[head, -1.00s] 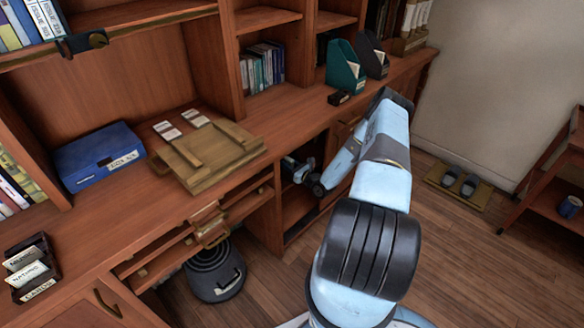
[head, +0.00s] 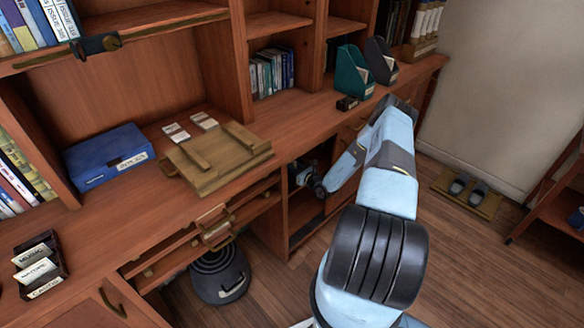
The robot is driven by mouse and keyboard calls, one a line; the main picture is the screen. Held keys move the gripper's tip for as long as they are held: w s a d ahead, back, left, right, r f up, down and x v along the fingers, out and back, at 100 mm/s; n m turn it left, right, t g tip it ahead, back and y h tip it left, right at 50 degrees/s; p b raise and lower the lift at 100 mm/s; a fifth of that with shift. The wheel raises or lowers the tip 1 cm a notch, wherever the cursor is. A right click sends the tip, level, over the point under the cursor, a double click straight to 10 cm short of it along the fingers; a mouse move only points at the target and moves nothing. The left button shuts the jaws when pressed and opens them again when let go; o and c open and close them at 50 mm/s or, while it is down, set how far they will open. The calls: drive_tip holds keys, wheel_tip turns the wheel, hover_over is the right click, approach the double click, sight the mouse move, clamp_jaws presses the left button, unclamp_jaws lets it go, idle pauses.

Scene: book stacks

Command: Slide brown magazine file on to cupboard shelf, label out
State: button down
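The open cupboard (head: 304,208) is under the counter, left of my arm, with a shelf inside. My gripper (head: 303,176) is at the cupboard opening, partly inside it. Its fingers are small, dark and partly hidden by the cupboard edge and my wrist, so I cannot tell whether they are open or hold anything. I cannot make out a brown magazine file or its label. A teal magazine file (head: 351,72) and a dark grey magazine file (head: 381,60) stand upright on the counter, each with papers inside.
The counter holds a blue box (head: 107,158), a wooden board (head: 218,157), a small black object (head: 346,103) and a card tray (head: 42,268).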

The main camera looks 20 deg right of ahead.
drive_tip(key=shift+f, duration=0.4)
idle(0.7)
drive_tip(key=c, duration=0.8)
unclamp_jaws()
drive_tip(key=shift+o, duration=0.2)
drive_tip(key=shift+f, duration=0.1)
drive_tip(key=shift+s, duration=0.1)
